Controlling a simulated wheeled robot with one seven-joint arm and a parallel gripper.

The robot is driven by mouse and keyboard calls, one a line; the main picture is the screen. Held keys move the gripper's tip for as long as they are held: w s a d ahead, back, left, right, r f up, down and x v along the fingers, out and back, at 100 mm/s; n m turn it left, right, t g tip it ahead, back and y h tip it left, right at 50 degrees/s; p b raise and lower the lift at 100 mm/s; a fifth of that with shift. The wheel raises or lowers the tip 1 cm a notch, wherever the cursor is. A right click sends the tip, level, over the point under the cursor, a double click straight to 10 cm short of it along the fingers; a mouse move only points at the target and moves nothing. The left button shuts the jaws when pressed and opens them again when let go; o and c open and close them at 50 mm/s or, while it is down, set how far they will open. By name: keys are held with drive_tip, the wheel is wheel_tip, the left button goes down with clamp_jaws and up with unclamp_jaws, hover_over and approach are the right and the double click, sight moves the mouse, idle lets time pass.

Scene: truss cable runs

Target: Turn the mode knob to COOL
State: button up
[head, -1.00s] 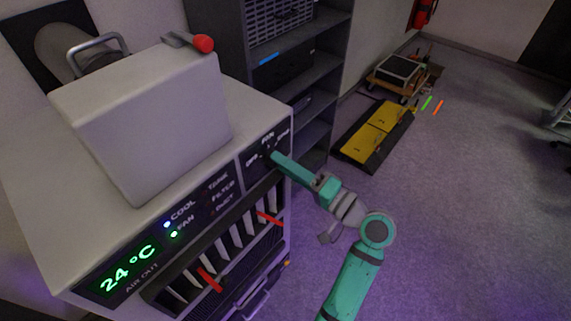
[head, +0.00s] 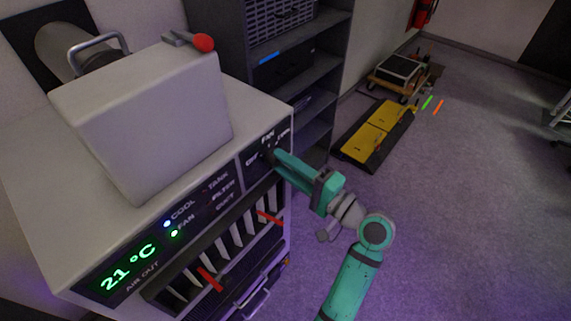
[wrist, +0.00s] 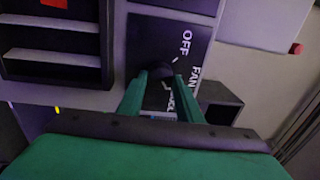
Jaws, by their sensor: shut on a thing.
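The mode knob (wrist: 160,72) is a small dark knob on the black dial plate of a white cooling unit (head: 60,215). My gripper (wrist: 160,76) is shut on it, one green finger on each side. In the head view my gripper (head: 277,156) meets the dial plate (head: 252,165) and hides most of the knob. In the wrist view the OFF and FAN labels show, and the COOL label is partly hidden by a finger. I cannot tell surely where the pointer stands. The display (head: 128,267) reads 21 °C, and the COOL and FAN lamps are lit.
A white box (head: 145,130) and a red-ended tool (head: 203,43) are on top of the unit. Louvres with red tabs (head: 210,279) are below the panel. A dark shelf (head: 300,85) stands behind. A yellow ramp (head: 378,130) lies on the open floor at right.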

drive_tip(key=o, duration=1)
drive_tip(key=shift+o, duration=0.2)
drive_tip(key=v, duration=1)
drive_tip(key=shift+s+d, duration=0.25)
drive_tip(key=shift+d, duration=0.1)
